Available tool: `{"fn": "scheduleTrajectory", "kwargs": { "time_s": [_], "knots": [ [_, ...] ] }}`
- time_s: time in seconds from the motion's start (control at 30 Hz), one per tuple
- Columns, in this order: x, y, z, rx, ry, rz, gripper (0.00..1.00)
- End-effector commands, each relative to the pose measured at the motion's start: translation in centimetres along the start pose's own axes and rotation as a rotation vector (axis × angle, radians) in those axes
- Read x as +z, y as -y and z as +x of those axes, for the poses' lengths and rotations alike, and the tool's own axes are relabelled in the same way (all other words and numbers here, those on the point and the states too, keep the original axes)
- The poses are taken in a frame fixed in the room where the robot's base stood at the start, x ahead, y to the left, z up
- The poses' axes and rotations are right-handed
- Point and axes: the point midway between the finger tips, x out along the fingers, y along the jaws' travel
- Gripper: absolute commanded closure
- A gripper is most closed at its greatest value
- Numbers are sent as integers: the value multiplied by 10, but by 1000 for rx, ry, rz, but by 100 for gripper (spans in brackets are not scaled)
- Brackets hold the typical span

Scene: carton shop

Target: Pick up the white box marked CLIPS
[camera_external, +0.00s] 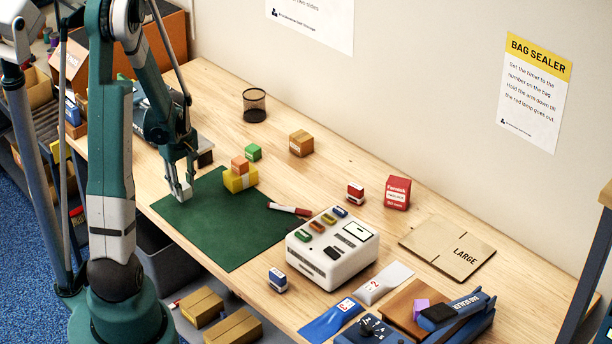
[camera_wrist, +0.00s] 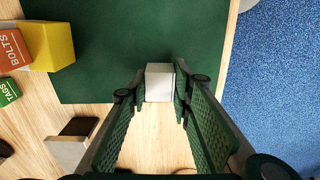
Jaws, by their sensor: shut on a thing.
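A small plain white box (camera_wrist: 159,78) is between the two fingers of my gripper (camera_wrist: 160,96) in the wrist view. In the external view the white box (camera_external: 185,193) shows at my gripper (camera_external: 180,192), over the left part of the green mat (camera_external: 218,232). My gripper is shut on this box, with a finger on each side. No CLIPS lettering can be read on the faces that show. Whether the box rests on the mat or hangs just above it, I cannot tell.
An orange box marked BOLTS (camera_wrist: 12,49) sits on a yellow box (camera_wrist: 52,45), with a green box marked TAGS (camera_wrist: 8,92) beside them. A marker (camera_external: 288,209) and a white labelling machine (camera_external: 333,250) are to the right. The mat's front half is clear.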

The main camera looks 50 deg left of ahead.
Motion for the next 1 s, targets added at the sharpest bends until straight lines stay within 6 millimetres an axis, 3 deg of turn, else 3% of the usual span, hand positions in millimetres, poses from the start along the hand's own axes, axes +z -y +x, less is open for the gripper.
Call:
{"fn": "scheduleTrajectory", "kwargs": {
  "time_s": [0.6,1.0],
  "knots": [
    [0,0,-68,0,0,0,90],
    [0,0,-83,0,0,0,90]
  ]
}}
